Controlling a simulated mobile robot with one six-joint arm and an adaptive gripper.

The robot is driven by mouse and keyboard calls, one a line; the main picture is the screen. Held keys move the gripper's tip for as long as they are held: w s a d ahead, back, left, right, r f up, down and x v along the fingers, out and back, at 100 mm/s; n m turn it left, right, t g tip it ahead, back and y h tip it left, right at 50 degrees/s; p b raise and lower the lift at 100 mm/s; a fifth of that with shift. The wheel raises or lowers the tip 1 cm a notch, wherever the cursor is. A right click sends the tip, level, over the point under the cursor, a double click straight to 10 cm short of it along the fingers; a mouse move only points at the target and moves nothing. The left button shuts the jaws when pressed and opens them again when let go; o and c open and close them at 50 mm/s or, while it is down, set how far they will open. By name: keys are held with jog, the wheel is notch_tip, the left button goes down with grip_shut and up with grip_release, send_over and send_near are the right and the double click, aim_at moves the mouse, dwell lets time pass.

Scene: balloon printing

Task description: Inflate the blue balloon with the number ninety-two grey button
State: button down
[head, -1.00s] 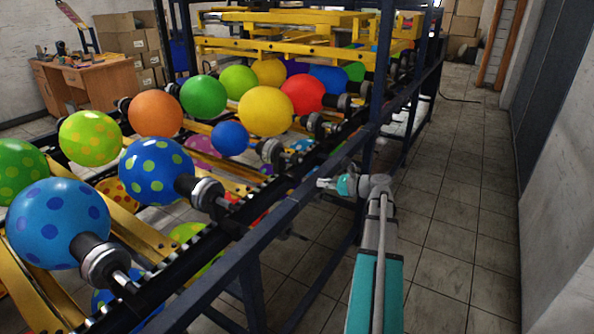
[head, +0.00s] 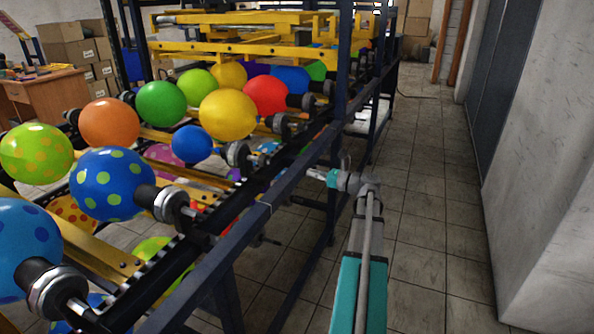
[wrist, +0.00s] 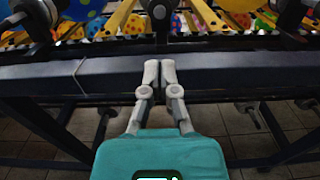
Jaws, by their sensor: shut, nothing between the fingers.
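Several balloons sit on the machine in the head view. A small plain blue balloon (head: 192,145) is mid-row, a larger plain blue one (head: 291,80) is farther back. A dark blue balloon with green dots (head: 109,184) and a lighter blue dotted one (head: 28,250) are nearer. I cannot make out any number or grey button. My gripper (head: 316,174) is beside the outer dark rail (head: 262,213). In the wrist view my gripper (wrist: 160,66) is shut and empty, its fingertips in front of the rail (wrist: 230,78).
The dark frame post (head: 345,60) rises just beyond my gripper. A tiled aisle (head: 440,220) is free to the right, up to a grey wall (head: 540,130). A desk (head: 45,90) and boxes (head: 85,50) stand at the back left.

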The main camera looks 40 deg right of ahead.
jog(key=x, duration=1.3)
jog(key=shift+w+a, duration=0.15)
jog(key=shift+w, duration=0.1)
jog(key=shift+x, duration=1)
jog(key=shift+w+r, duration=0.2)
jog(key=shift+r, duration=0.05)
dwell(0.7)
jog(key=shift+s, duration=0.2)
dwell(2.0)
send_near(270, 162)
jog(key=v, duration=0.3)
jog(key=shift+s+d+f, duration=0.2)
jog(key=shift+s+d, duration=0.35)
jog(key=shift+s, duration=0.25)
